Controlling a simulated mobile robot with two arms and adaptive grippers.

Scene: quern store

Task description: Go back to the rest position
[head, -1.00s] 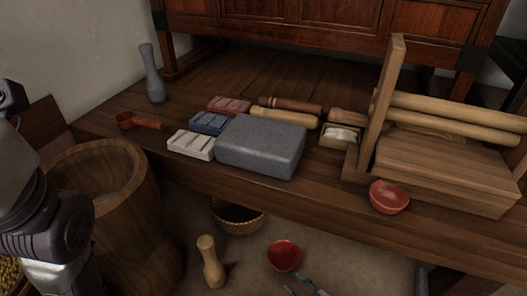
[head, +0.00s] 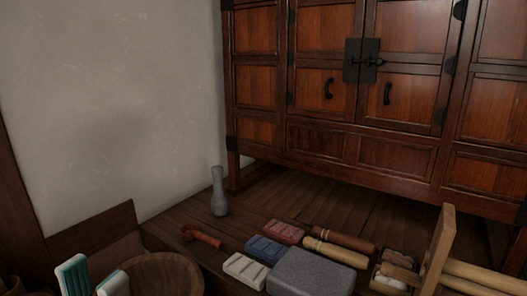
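My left gripper (head: 96,274) shows at the bottom left of the head view as two white fingertips, at least one with a teal pad. The fingers stand apart with nothing seen between them, so it is open. It is just left of a round wooden tub (head: 165,268), whose lower part is cut off by the frame. The rest of the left arm is out of view. My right gripper is not in view.
A wooden bench holds a grey pestle-like object (head: 219,192), a red-brown scoop (head: 201,237), white (head: 244,270), blue (head: 265,249) and red (head: 283,232) moulds, a grey stone block (head: 309,275) and wooden rollers (head: 337,252). A wooden cabinet (head: 345,155) stands behind. Bare wall fills the left.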

